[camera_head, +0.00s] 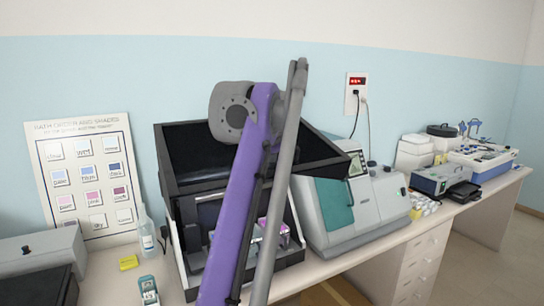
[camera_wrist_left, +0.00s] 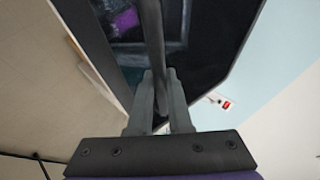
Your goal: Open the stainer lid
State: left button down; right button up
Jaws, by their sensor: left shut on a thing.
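The stainer (camera_head: 285,253) is a dark box on the bench in the head view, with pink and white items inside. Its black lid (camera_head: 190,150) stands raised and tilted above the box, so the inside shows from the front. My purple and grey arm crosses in front and hides the middle of both. In the left wrist view, my left gripper (camera_wrist_left: 160,100) is shut on a dark grey bar (camera_wrist_left: 152,40) that runs across the dark lid panel (camera_wrist_left: 215,65). I take the bar for the lid's handle. My left fingertips are hidden in the head view. My right gripper is not in view.
A grey-green machine (camera_head: 345,215) stands close to the stainer's right. A wall socket (camera_head: 355,92) is behind. Several more devices fill the bench at the right.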

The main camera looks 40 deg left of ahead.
pick_arm(q)
jog(key=c, duration=1.1)
grip_release()
jog(key=v, duration=0.7)
jog(key=shift+s+r, duration=0.1)
jog(key=shift+s, duration=0.15)
jog(key=shift+d, duration=0.1)
